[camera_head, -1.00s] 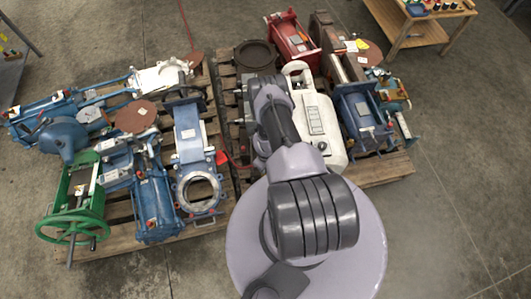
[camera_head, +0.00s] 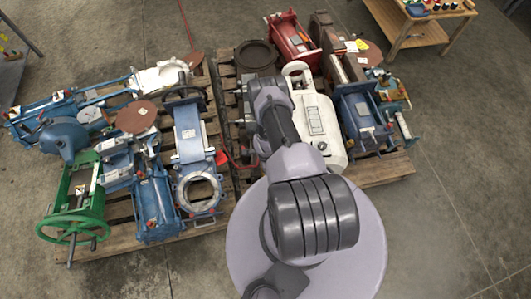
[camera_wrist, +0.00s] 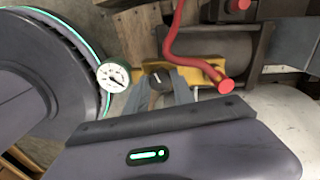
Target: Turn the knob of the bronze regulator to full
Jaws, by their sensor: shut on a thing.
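The bronze regulator (camera_wrist: 205,66) shows in the wrist view as a brass-coloured body with a round white dial gauge (camera_wrist: 113,76) at its left. Its dark knob (camera_wrist: 158,78) faces the camera and carries a small light mark near its top. My gripper (camera_wrist: 160,84) has one finger on each side of the knob and is shut on it. The fingers hide part of the knob and of the body behind it. In the head view my own arm covers this spot, and I cannot make out the regulator or the gripper there.
A grey cylinder (camera_wrist: 222,48) lies just behind. A white machine (camera_head: 318,124) and a blue one (camera_head: 362,115) share the right pallet. Floor at right is open.

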